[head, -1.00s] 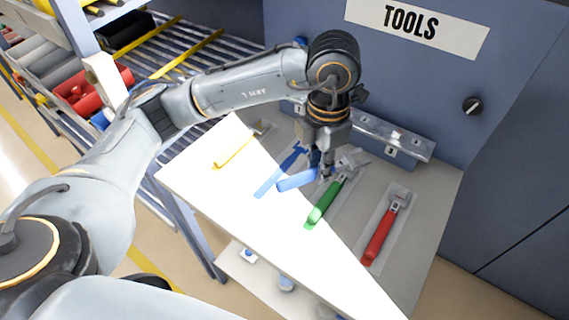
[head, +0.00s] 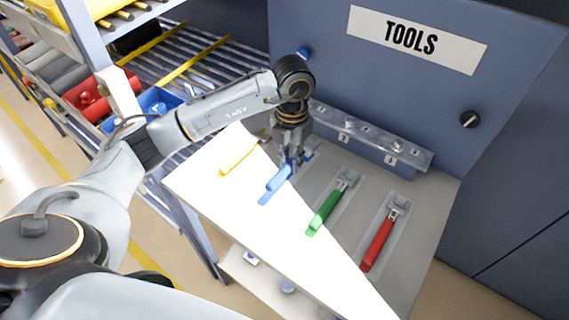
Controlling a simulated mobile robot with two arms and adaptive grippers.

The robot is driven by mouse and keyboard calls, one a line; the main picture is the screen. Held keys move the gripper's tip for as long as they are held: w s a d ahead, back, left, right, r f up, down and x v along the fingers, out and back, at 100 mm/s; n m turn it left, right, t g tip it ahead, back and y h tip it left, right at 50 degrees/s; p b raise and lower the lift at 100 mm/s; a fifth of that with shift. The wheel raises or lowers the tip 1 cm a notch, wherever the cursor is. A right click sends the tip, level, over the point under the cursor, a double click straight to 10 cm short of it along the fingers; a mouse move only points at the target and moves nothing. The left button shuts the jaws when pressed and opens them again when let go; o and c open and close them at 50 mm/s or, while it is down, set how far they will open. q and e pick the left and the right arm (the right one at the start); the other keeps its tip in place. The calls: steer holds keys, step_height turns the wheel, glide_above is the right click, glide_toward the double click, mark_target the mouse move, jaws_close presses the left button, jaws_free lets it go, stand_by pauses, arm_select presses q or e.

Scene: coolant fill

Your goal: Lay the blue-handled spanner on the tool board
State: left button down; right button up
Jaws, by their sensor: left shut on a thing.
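The blue-handled spanner (head: 279,177) is in my left gripper (head: 291,163), low over the tool board (head: 367,207). Its blue handle points toward the lower left and lies over the blue outline, nearly in line with it. The gripper hides the spanner's head. I cannot tell whether the spanner touches the board. My left gripper is shut on it. My right gripper is out of view.
A yellow handle or outline (head: 239,158) is left of the blue place. A green-handled spanner (head: 323,212) and a red-handled spanner (head: 377,245) lie to the right. A numbered metal rail (head: 370,143) runs behind. Bright glare covers the board's front left.

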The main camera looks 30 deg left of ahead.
mark_target(285, 169)
arm_select(q)
steer(key=shift+w+a+f, duration=0.2)
steer(key=shift+a+f, duration=0.2)
steer(key=shift+f, duration=0.15)
steer(key=shift+w+a+f, duration=0.2)
steer(key=shift+a+f, duration=0.2)
steer(key=shift+f, duration=0.1)
steer(key=f, duration=0.1)
steer(key=f+p, duration=0.2)
steer(key=shift+w+a, duration=0.1)
steer(key=shift+a, duration=0.15)
steer(key=shift+f, duration=0.4)
steer(key=shift+f, duration=0.15)
steer(key=c, duration=1.2)
jaws_free()
